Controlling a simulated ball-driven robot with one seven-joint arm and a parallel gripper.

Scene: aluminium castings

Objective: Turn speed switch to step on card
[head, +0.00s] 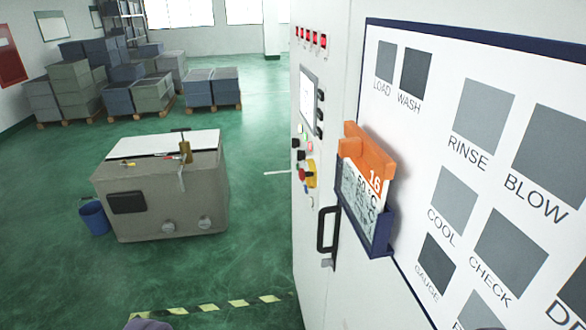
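A card (365,197) with an orange top and a white and grey face stands tilted in a dark blue holder (381,236) on the white board. Its print shows "16" and what looks like "60 °C"; smaller marks are unreadable. On the white machine cabinet to its left is a control panel, seen at a steep angle. It has a screen (308,97), small black knobs or switches (296,142) and a red button on yellow (308,176). I cannot tell which one is the speed switch or its setting.
The board (436,128) carries grey squares labelled LOAD, WASH, RINSE, BLOW, COOL, CHECK and GAUGE. A black door handle (327,230) juts out below the panel. A grey tank (160,194) and blue bucket (94,216) stand left. Green floor between tank and cabinet is clear.

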